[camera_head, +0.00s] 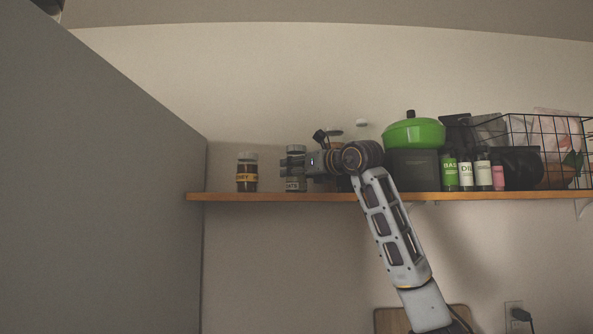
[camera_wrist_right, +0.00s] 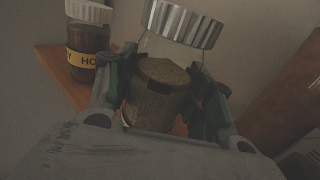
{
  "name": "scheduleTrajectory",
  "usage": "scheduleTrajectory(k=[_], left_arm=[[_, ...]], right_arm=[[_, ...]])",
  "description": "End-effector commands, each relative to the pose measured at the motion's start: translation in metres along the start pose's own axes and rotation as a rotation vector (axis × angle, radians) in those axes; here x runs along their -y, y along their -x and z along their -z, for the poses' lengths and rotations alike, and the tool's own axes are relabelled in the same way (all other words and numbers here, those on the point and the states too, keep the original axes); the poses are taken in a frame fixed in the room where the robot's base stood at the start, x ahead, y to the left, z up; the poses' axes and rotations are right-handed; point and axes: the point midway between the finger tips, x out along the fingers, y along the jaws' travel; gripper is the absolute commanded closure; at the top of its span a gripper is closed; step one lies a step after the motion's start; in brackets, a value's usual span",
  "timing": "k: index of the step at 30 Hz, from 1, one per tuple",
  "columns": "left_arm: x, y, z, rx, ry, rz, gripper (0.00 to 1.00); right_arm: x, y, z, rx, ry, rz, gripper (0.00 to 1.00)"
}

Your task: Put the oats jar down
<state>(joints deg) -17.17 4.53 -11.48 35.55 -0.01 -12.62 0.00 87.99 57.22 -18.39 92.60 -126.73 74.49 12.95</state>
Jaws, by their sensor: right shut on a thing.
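My right gripper (camera_head: 290,169) reaches in from the right and is shut on the jar. In the right wrist view the jar (camera_wrist_right: 158,88), with tan contents, sits between the two fingers (camera_wrist_right: 165,85) of this gripper. My left gripper is not in view.
A honey jar (camera_head: 247,173) with a yellow label stands left of the oats jar, with a small gap. Right of my arm are a green pot (camera_head: 413,133) on a dark box (camera_head: 412,170), several bottles (camera_head: 466,174) and a wire basket (camera_head: 550,150). A grey panel (camera_head: 100,180) bounds the left.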

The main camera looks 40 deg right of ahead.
Motion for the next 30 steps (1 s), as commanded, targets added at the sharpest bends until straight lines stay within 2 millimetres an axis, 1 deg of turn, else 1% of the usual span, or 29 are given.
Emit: scheduleTrajectory(k=[9, 10, 11, 12, 26, 30], left_arm=[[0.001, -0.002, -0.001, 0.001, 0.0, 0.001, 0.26], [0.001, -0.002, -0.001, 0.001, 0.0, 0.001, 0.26], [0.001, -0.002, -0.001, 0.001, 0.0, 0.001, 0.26], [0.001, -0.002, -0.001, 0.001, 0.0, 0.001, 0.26], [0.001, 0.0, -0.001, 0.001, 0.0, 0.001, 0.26], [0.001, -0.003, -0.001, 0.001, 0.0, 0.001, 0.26]], right_arm=[[0.0, 0.0, 0.003, 0.002, 0.0, 0.0, 0.79], [0.0, 0.0, 0.003, 0.0, 0.0, 0.0, 0.44], [0.0, 0.0, 0.003, 0.0, 0.0, 0.0, 0.4], [0.0, 0.0, 0.003, 0.0, 0.0, 0.0, 0.38], [0.0, 0.0, -0.001, 0.0, 0.0, 0.0, 0.38], [0.001, 0.01, -0.001, 0.003, 0.001, 0.001, 0.38]])
